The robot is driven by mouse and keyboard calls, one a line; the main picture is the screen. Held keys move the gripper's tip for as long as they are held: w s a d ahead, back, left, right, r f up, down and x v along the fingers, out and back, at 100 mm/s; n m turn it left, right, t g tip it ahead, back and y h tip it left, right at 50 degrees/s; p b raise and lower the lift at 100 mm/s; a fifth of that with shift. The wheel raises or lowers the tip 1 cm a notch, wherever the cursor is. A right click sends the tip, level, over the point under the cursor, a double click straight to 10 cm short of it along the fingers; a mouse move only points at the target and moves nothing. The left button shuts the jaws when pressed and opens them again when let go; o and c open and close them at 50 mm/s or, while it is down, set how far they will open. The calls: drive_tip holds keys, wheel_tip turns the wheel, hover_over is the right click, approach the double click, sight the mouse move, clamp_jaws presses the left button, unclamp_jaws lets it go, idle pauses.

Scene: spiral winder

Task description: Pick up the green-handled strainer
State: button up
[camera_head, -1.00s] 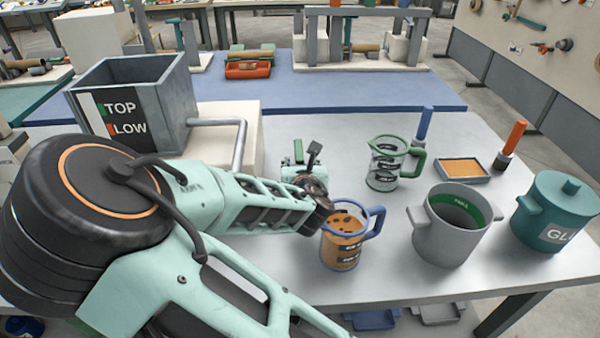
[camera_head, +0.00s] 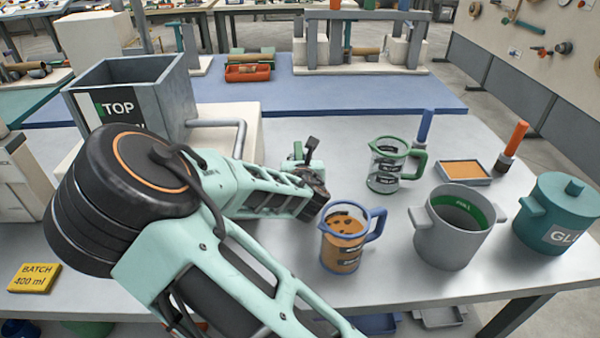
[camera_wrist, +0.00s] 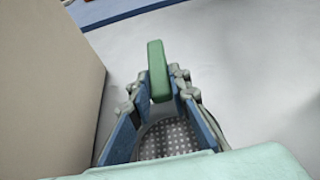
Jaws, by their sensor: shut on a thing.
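The strainer's green handle (camera_wrist: 157,68) stands between the two fingers of my gripper (camera_wrist: 160,90) in the wrist view. My gripper is shut on the handle. The strainer's grey perforated disc (camera_wrist: 168,136) shows below, between the blue finger pads, and its lower part is hidden by my gripper body. In the head view my gripper (camera_head: 312,172) is left of and behind the blue-handled jug, and a bit of green (camera_head: 298,150) shows beside it. From these views I cannot tell whether the strainer is clear of the table.
A blue-handled jug of orange liquid (camera_head: 342,250) stands close to my arm. A green-handled jug (camera_head: 384,168), grey pot (camera_head: 450,240), teal glue pot (camera_head: 558,225) and orange tray (camera_head: 463,172) stand to the right. A grey hopper (camera_head: 150,95) on a beige block is at left.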

drive_tip(key=shift+r, duration=0.1)
clamp_jaws()
drive_tip(key=shift+r+p, duration=0.8)
drive_tip(key=shift+p, duration=0.05)
drive_tip(key=s+a+r+p, duration=0.2)
drive_tip(key=s+r+p, duration=0.9)
drive_tip(key=p, duration=1.2)
drive_tip(key=v, duration=0.2)
drive_tip(key=shift+s+f, duration=0.15)
drive_tip(key=shift+s, duration=0.3)
